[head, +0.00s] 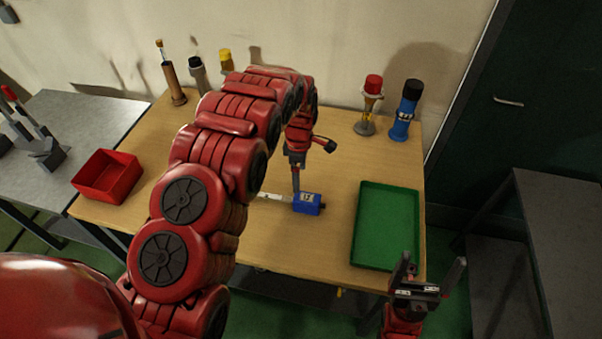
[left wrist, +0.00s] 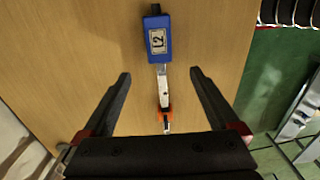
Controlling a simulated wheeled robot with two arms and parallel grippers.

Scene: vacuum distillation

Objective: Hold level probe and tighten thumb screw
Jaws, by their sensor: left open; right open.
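The level probe is a blue block (head: 307,203) with a white label and a pale metal stem, lying on the wooden table. In the left wrist view the blue block (left wrist: 157,38) sits ahead of my left gripper (left wrist: 159,74). Its silver stem (left wrist: 163,85) with an orange piece (left wrist: 163,113) runs between the open fingers, apart from both. A dark piece (left wrist: 155,9) is on the block's far end; I cannot tell whether it is the thumb screw. In the head view my left gripper (head: 296,188) points down by the block. My right gripper (head: 428,272) is open and empty in front of the green tray.
A green tray (head: 362,222) lies at the table's right, a red bin (head: 108,178) at its left. Several upright capped devices line the back, including a blue one (head: 405,112) and a red-topped one (head: 369,105). Bare wood surrounds the probe.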

